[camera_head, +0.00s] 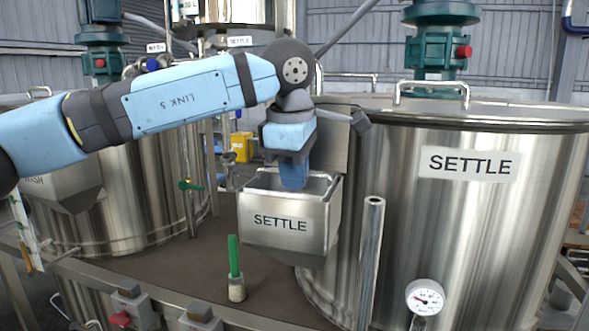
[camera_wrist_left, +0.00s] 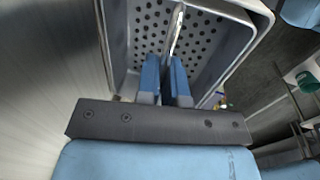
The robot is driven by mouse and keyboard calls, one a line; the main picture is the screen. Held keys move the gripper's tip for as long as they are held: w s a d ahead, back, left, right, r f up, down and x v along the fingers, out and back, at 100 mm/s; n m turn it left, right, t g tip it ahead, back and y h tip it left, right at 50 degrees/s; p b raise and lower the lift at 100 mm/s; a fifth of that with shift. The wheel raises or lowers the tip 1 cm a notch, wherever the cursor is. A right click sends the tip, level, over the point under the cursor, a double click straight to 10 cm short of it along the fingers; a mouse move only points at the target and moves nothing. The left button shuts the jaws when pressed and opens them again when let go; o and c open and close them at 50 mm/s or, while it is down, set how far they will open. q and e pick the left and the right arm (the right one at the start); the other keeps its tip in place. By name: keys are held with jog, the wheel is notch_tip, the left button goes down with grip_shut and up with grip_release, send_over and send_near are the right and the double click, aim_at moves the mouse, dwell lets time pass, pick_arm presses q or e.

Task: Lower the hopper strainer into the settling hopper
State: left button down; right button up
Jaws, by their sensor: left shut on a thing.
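The settling hopper (camera_head: 283,232) is a steel box with a sloped bottom, labelled SETTLE, on the side of the large tank. My left gripper (camera_head: 293,184) points down into its open top, fingertips behind the front rim. In the left wrist view the hopper's rim (camera_wrist_left: 262,22) surrounds the hopper strainer (camera_wrist_left: 200,35), a grey plate full of round holes with a thin upright handle (camera_wrist_left: 177,30). The blue fingers (camera_wrist_left: 165,82) are shut on this handle. In the head view the hopper's front wall hides the strainer. I cannot tell whether it rests on the bottom. My right gripper is not in view.
The large SETTLE tank (camera_head: 480,225) stands right of the hopper, with a gauge (camera_head: 425,297) low in front. An upright steel pipe (camera_head: 370,255) stands close to the hopper's right front.

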pick_arm(q)
jog(key=shift+f+b, duration=0.5)
jog(key=shift+f, duration=0.5)
jog(key=shift+f+b, duration=0.4)
jog(key=shift+f, duration=0.2)
jog(key=c, duration=1.4)
grip_release()
jog(key=shift+o, duration=1.1)
